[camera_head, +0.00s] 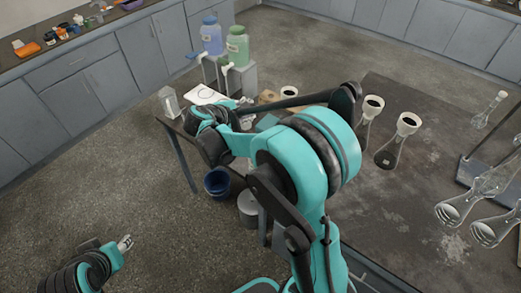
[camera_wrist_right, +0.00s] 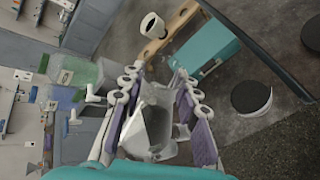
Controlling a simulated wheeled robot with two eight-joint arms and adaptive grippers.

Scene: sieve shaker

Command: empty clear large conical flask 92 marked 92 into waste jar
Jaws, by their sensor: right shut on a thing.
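In the right wrist view my right gripper (camera_wrist_right: 155,92) is shut on a clear conical flask (camera_wrist_right: 148,128), which sits tilted between its fingers. Its mark cannot be read. In the head view my right arm hides most of this gripper, and the flask cannot be made out clearly.
Blue (camera_head: 211,36) and green (camera_head: 237,47) carboys stand on stands at the table's far end. Flasks with dark-mouthed white tops (camera_head: 395,140) stand on the dark table (camera_head: 365,220). A teal box (camera_wrist_right: 207,45) is near the right gripper.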

